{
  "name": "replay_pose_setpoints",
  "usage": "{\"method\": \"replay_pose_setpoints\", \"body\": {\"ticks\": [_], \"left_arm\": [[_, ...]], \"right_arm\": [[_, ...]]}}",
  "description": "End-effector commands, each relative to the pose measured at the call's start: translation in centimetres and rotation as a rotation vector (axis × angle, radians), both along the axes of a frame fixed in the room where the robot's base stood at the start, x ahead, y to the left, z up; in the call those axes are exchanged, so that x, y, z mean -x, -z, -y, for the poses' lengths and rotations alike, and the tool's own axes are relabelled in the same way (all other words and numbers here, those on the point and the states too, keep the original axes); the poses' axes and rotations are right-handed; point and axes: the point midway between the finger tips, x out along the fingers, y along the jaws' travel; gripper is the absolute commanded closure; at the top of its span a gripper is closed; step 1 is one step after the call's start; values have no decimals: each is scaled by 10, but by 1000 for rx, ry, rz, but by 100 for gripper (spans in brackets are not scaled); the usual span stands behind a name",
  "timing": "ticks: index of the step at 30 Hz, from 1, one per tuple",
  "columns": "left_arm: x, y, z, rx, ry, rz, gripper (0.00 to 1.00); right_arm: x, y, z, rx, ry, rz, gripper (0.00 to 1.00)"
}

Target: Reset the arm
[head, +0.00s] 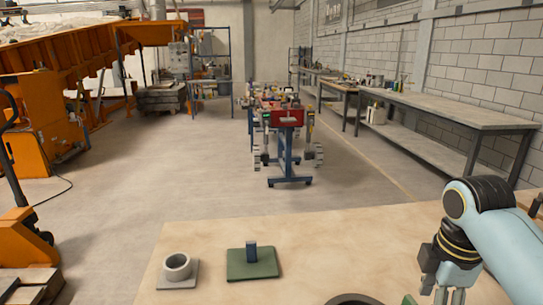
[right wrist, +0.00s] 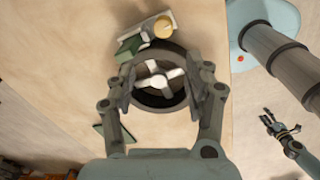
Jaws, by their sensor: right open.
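My right gripper (head: 440,292) points down over the right part of the table in the head view. In the right wrist view my right gripper (right wrist: 160,92) is open, its fingers apart on either side of a dark ring (right wrist: 177,52) with a white cross-shaped piece (right wrist: 160,74) inside. I cannot tell whether the fingers touch the ring. Part of the dark ring (head: 352,299) shows at the bottom edge of the head view. My left gripper (right wrist: 274,123) shows small at the right of the right wrist view, apart from the table; its jaw state is unclear.
A grey cup on a square plate (head: 178,282) and a green base (head: 238,265) with an upright blue-grey peg (head: 251,251) stand on the table (head: 330,235). A tool cart (head: 287,160) stands beyond on the floor.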

Motion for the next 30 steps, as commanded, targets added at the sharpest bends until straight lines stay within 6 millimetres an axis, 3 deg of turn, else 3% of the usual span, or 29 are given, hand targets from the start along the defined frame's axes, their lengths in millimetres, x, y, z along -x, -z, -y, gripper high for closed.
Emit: {"method": "replay_pose_setpoints", "body": {"ticks": [1,6,15,23,30], "left_arm": [[0,0,0,0,0,1,55],[0,0,0,0,0,1,55],[1,0,0,0,0,-1,55],[1,0,0,0,0,-1,55],[1,16,0,0,0,-2,55]], "right_arm": [[30,9,-4,-2,130,26,48],[96,8,-12,-38,535,130,48],[164,-16,-21,-128,964,231,48],[204,-42,-26,-208,1229,284,48],[191,26,-21,-193,1241,266,48]]}}
